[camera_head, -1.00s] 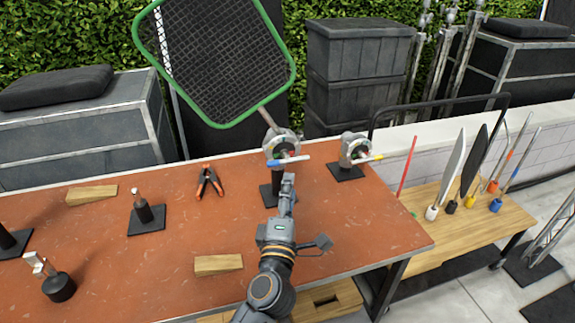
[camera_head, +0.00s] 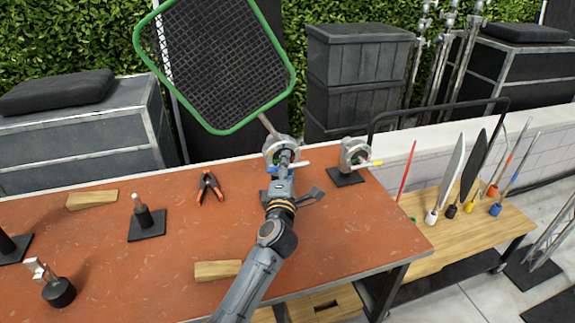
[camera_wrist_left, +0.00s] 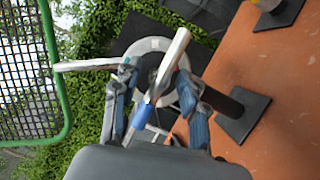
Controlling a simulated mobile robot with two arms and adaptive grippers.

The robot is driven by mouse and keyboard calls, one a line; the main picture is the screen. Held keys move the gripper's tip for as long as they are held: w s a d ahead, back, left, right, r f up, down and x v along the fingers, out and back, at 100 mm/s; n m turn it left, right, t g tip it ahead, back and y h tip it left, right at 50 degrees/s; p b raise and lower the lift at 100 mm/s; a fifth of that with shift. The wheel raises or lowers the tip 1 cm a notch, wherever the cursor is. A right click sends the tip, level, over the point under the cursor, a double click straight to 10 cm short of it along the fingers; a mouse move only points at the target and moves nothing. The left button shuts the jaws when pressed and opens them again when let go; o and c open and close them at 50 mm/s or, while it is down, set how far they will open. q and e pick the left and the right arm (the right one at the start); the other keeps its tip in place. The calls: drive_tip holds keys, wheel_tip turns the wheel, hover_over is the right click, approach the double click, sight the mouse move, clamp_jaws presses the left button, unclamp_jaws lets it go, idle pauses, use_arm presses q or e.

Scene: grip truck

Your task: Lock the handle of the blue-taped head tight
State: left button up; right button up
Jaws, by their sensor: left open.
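The blue-taped head (camera_head: 282,146) is a round grey grip head on a dark stand at the table's back edge. It carries the rod of a green-framed net (camera_head: 222,129). Its handle (camera_head: 300,165) is pale metal with blue tape. In the left wrist view the handle (camera_wrist_left: 173,62) slants between my fingers, its blue tape (camera_wrist_left: 141,116) toward the palm. My left gripper (camera_head: 284,160) is at the head and covers part of it. In the left wrist view my left gripper (camera_wrist_left: 156,76) is open, fingers on both sides of the handle; contact cannot be told. My right gripper is out of view.
A similar head with a yellow-tipped handle (camera_head: 355,152) stands to the right. Orange clamps (camera_head: 210,187), wooden wedges (camera_head: 218,270) and small stands (camera_head: 146,218) lie on the red-brown table (camera_head: 345,235). A side table (camera_head: 455,243) holds several upright tools.

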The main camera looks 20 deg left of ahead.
use_arm(q)
drive_tip(key=shift+w+a, duration=0.1)
drive_tip(key=shift+w, duration=0.35)
drive_tip(key=shift+c, duration=0.5)
clamp_jaws()
drive_tip(key=shift+f+n+b, duration=0.15)
drive_tip(key=shift+n+b, duration=0.3)
drive_tip(key=shift+n, duration=0.05)
drive_tip(key=shift+n+t+b, duration=0.3)
drive_tip(key=shift+n+b, duration=0.1)
drive_tip(key=shift+n, duration=0.2)
drive_tip(key=shift+o, duration=0.5)
unclamp_jaws()
